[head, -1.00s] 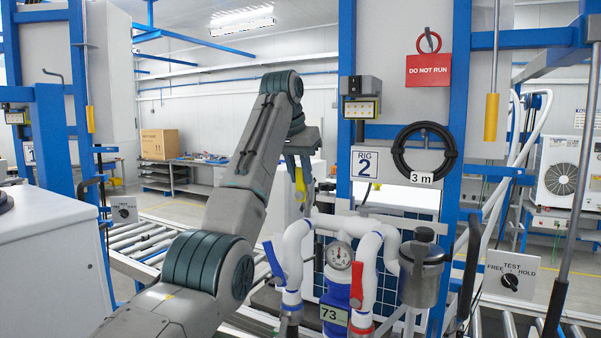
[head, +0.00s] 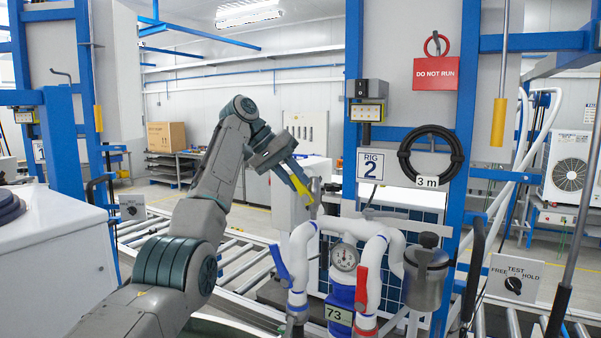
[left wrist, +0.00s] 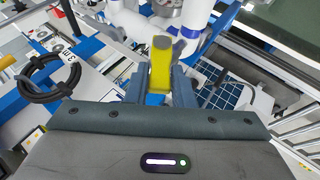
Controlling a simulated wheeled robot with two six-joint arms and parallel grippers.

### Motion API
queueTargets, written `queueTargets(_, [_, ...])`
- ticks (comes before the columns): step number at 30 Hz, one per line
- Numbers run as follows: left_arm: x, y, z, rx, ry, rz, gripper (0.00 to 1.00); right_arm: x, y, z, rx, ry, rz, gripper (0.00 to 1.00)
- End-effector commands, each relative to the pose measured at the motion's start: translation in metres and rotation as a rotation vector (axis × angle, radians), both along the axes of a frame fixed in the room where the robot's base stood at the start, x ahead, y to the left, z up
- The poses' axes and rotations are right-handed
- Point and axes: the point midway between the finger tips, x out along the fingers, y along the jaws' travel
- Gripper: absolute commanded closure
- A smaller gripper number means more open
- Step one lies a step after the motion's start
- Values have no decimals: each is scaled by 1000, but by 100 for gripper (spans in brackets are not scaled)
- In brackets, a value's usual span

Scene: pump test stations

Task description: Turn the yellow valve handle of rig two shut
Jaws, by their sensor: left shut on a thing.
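The yellow valve handle (head: 299,188) is at the left of rig two, above the white pipes. In the head view it slants down to the right. My left gripper (head: 308,184) is shut on it. In the left wrist view the yellow handle (left wrist: 161,62) stands out beyond the dark fingers of my left gripper (left wrist: 161,88), which lie on either side of it. The valve body under the handle is mostly hidden by my gripper. The rig two sign (head: 370,165) hangs on the blue frame. My right gripper is not in view.
White pipes with a blue lever (head: 277,262), a red lever (head: 361,290) and a gauge (head: 344,258) stand close below. A metal canister (head: 425,273) is to their right. A black hose coil (head: 430,157) and a red DO NOT RUN sign (head: 436,73) hang above.

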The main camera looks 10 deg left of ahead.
Motion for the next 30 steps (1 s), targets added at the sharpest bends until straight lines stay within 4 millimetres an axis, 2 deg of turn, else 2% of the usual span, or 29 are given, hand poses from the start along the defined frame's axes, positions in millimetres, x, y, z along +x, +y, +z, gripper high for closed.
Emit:
queueTargets(14, [6,18,-22,-427,159,2,100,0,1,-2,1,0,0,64])
queueTargets(30, [8,23,-47,-819,301,3,100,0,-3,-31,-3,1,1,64])
